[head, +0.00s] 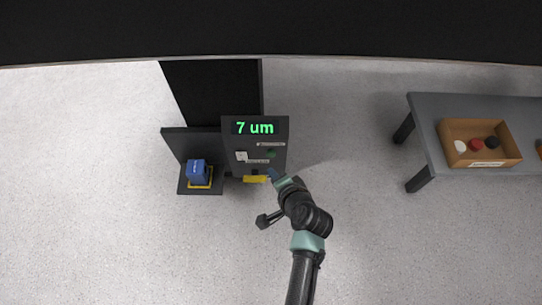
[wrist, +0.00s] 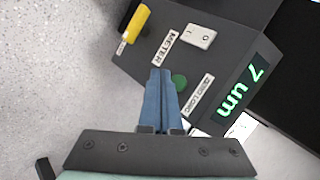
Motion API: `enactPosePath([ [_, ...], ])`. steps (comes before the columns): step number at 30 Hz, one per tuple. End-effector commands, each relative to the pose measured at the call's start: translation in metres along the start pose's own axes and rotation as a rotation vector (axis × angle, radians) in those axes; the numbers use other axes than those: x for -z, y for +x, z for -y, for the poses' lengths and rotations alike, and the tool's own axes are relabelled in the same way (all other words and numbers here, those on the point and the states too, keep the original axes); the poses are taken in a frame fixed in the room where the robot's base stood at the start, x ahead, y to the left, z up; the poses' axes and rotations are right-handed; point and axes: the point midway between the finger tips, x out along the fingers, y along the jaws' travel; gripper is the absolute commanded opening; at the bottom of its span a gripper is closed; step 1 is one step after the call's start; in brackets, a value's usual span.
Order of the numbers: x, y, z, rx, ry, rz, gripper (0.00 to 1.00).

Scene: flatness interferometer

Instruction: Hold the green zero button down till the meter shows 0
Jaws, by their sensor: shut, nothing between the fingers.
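The meter display (head: 255,128) on the dark instrument panel (head: 233,158) reads "7 um" in green; the same reading shows in the wrist view (wrist: 243,92). The round green zero button (wrist: 180,82) is on the panel, partly hidden behind my fingertips in the wrist view. It also shows in the head view (head: 271,154). My gripper (wrist: 160,75) is shut and empty, its blue fingers lying over the panel right beside the button in the picture. I cannot tell whether the fingertips touch anything. In the head view, my gripper (head: 272,174) is at the panel's lower right.
A white rocker switch (wrist: 199,36) and a yellow handle (wrist: 134,22) are on the panel near my fingers. A blue block (head: 197,172) sits on a yellow-framed stand to the left. A grey table (head: 428,130) with a wooden tray (head: 456,129) stands at the right. Floor between is clear.

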Motion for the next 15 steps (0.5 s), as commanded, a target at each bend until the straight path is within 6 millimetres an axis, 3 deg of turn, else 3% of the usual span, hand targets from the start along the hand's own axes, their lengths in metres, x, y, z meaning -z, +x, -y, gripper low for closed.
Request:
enactPosePath([
  [6, 0.010, 0.014, 0.010, 0.000, -0.001, 0.000, 0.00],
  [15, 0.011, 0.016, 0.012, -0.001, 0.000, 0.001, 0.00],
])
